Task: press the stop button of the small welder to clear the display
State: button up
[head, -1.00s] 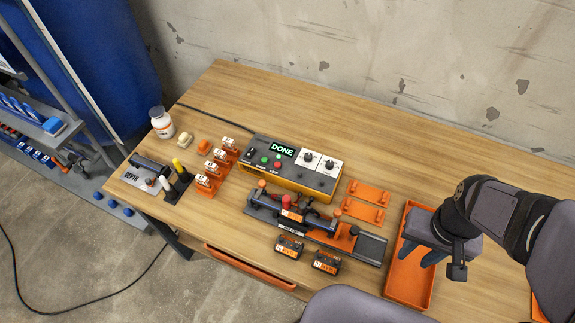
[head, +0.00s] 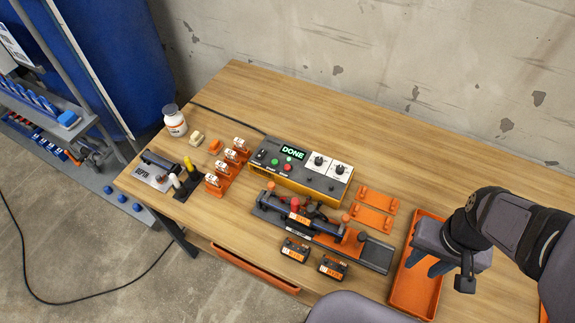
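The small welder (head: 300,172) is a grey and orange box on the wooden bench. Its display (head: 293,153) reads DONE in green. Below the display are a green button (head: 275,162) and a red button (head: 287,167), with small labels too blurred to read. Two white dial plates sit to their right. My gripper (head: 433,268) is above the orange tray at the right, well away from the welder. Its fingers point down and left, and their gap is not clear from this angle.
A clamp fixture (head: 325,232) holding a pipe lies in front of the welder. Fittings on orange stands (head: 228,170), a white bottle (head: 174,121) and a pen holder stand left. Two black blocks (head: 332,267) lie in front.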

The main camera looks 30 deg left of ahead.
grip_shut()
dwell(1.5)
